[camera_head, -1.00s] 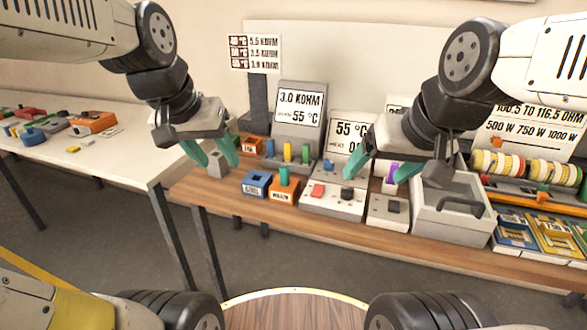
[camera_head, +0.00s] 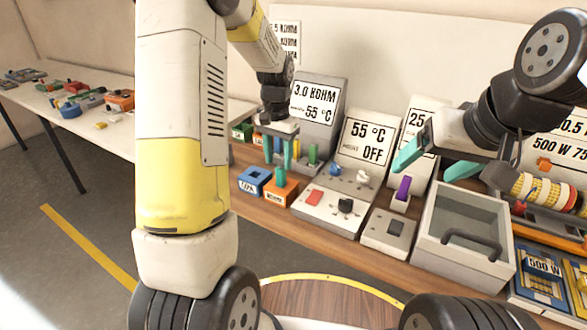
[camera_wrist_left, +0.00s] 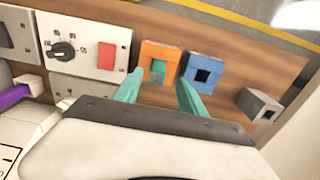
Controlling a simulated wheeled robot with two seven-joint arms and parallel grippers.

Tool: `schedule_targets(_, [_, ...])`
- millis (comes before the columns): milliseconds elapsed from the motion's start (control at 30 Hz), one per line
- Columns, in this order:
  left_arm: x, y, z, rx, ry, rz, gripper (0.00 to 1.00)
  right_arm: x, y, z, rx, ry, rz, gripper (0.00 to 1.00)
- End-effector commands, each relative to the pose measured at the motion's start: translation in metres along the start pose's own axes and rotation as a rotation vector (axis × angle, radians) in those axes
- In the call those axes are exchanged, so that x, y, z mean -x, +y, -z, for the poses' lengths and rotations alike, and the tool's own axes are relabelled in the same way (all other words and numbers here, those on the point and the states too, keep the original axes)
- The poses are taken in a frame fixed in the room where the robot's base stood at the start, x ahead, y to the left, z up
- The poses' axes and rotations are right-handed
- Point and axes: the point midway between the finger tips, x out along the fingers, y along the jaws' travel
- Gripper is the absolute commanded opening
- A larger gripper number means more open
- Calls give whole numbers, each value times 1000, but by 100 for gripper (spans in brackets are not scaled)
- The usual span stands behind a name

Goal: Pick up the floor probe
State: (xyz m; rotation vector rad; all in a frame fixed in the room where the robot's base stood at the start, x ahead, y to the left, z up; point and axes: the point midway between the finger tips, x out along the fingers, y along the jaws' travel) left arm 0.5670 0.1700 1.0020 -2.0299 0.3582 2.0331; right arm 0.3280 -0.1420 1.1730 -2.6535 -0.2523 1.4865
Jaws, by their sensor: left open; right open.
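No readable label marks the floor probe. A teal-green peg (camera_head: 280,177) stands upright in an orange block (camera_head: 281,194). The peg also shows in the left wrist view (camera_wrist_left: 158,71), in its orange block (camera_wrist_left: 161,51). My left gripper (camera_head: 279,158) is open, pointing down. In the left wrist view its teal fingers (camera_wrist_left: 158,88) are spread, one either side of the peg's line; I see no contact. A yellow peg (camera_head: 296,149) and a green peg (camera_head: 312,154) stand behind, by the 3.0 KOHM panel (camera_head: 313,98). My right gripper (camera_head: 437,160) is open and empty, high over the bench.
A blue block with a square hole (camera_head: 254,181) stands left of the orange one; a grey holed block (camera_wrist_left: 260,105) is beyond it.

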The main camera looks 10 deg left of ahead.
Motion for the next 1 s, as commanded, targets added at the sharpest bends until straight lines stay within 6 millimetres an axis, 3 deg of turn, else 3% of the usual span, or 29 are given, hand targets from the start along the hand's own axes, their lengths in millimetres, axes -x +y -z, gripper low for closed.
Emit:
schedule_targets(400, [-54, 4, 4, 1, -2, 0, 48, 0, 0, 0, 0, 0, 0, 78])
schedule_targets(667, [-56, 4, 5, 1, 2, 0, 48, 0, 0, 0, 0, 0, 0, 78])
schedule_targets(933, [-56, 4, 5, 1, 2, 0, 0, 0, 0, 0, 0, 0, 0, 78])
schedule_targets(1000, [-56, 4, 5, 1, 2, 0, 0, 0, 0, 0, 0, 0, 0, 78])
